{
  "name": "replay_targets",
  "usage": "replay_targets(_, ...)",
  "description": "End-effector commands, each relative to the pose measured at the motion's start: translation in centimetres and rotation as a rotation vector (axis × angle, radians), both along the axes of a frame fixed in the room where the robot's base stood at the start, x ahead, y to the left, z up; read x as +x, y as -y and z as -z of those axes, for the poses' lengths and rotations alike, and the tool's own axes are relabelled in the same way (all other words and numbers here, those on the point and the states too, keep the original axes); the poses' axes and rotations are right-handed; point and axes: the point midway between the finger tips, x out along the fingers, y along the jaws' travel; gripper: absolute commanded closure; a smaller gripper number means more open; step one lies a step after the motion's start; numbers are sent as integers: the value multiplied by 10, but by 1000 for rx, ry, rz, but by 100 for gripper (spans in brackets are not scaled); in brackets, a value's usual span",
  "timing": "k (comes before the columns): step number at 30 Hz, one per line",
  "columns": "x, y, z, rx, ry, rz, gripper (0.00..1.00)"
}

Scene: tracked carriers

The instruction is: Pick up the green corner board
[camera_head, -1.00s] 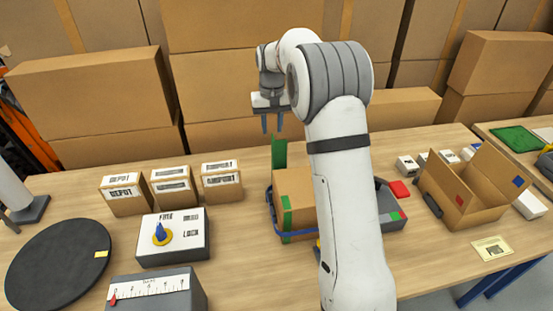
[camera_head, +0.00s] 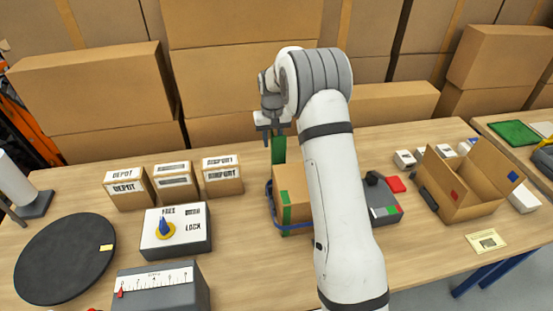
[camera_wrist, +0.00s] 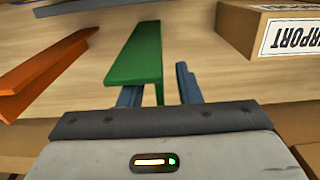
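The green corner board (camera_head: 279,150) stands upright on the table just behind the cardboard carton in the head view. In the wrist view the green corner board (camera_wrist: 138,55) is an L-shaped strip, its near end at the fingers. My gripper (camera_head: 272,132) is right above the board's top in the head view. In the wrist view my gripper (camera_wrist: 160,90) is open, with one dark blue finger on either side of the board's near end. The left finger is partly hidden by the board. Contact cannot be told.
An orange corner board (camera_wrist: 42,70) and a blue one (camera_wrist: 75,8) lie left in the wrist view. A strapped carton (camera_head: 293,190) stands in front of the green board. Labelled boxes (camera_head: 222,182) stand left, an open carton (camera_head: 462,195) right.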

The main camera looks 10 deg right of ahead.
Motion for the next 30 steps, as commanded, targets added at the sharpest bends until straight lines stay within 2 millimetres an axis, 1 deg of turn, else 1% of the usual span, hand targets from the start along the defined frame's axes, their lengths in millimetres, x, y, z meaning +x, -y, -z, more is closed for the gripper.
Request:
replay_targets(1, 0, 0, 0, 0, 0, 0, 70)
replay_targets(2, 0, 0, 0, 0, 0, 0, 72)
replay_targets(12, 0, 1, 0, 0, 1, 1, 100)
replay_targets(30, 0, 1, -2, 0, 2, 2, 100)
